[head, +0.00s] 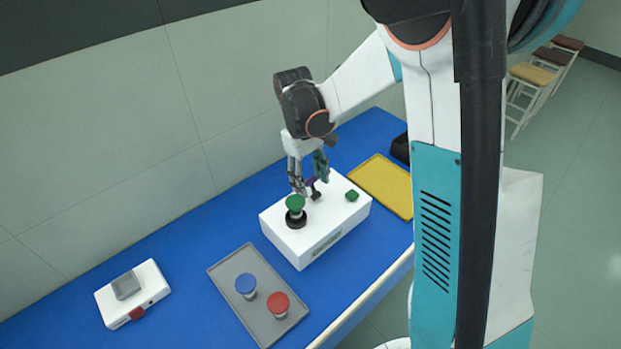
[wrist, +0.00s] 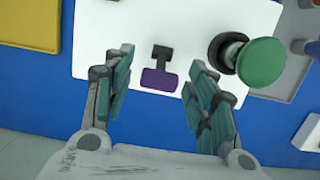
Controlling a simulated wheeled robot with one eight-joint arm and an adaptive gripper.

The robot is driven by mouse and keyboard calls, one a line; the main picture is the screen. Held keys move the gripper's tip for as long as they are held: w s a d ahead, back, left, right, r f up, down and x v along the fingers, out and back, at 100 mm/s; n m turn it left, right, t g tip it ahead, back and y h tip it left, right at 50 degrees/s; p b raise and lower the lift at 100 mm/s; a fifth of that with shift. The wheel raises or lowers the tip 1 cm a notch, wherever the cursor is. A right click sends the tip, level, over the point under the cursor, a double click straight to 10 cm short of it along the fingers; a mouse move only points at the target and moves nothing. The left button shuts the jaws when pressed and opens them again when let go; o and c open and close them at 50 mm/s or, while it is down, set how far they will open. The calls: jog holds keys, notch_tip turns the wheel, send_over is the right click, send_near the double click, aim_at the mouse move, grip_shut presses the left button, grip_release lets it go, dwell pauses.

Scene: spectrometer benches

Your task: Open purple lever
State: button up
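The purple lever (wrist: 158,79) shows in the wrist view on the white box, with a dark stem and a purple end. In the head view the lever (head: 312,182) is small and partly hidden by my gripper. The white spectrometer box (head: 314,227) stands on the blue bench. My gripper (head: 308,184) is above the box, beside the green-capped sample (head: 295,204). In the wrist view my gripper (wrist: 160,98) is open, its fingers wide apart on either side of the lever. Nothing shows between the fingers except the lever, and I cannot tell the height gap.
The green cap (wrist: 262,62) is close to the right finger. A green button (head: 352,195) is on the box. A grey tray (head: 228,273) holds a blue-capped (head: 246,286) and a red-capped vial (head: 278,304). A yellow tray (head: 381,184) and a small white device (head: 150,288) flank them.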

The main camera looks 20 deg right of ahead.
jog(key=shift+r, duration=0.15)
jog(key=d+v, duration=0.1)
jog(key=v, duration=1)
jog(key=shift+a+r, duration=0.35)
jog(key=shift+a, duration=0.1)
jog(key=shift+w, duration=0.1)
jog(key=s+r+m+t, duration=0.1)
jog(key=s+t, duration=0.3)
jog(key=s, duration=0.6)
jog(key=s+d+r+m+t+y, duration=0.1)
jog(key=s+t, duration=0.4)
jog(key=s, duration=0.5)
jog(key=r+m, duration=0.1)
jog(key=m, duration=0.1)
jog(key=shift+s+m, duration=0.2)
jog(key=shift+m, duration=0.1)
jog(key=shift+d, duration=0.1)
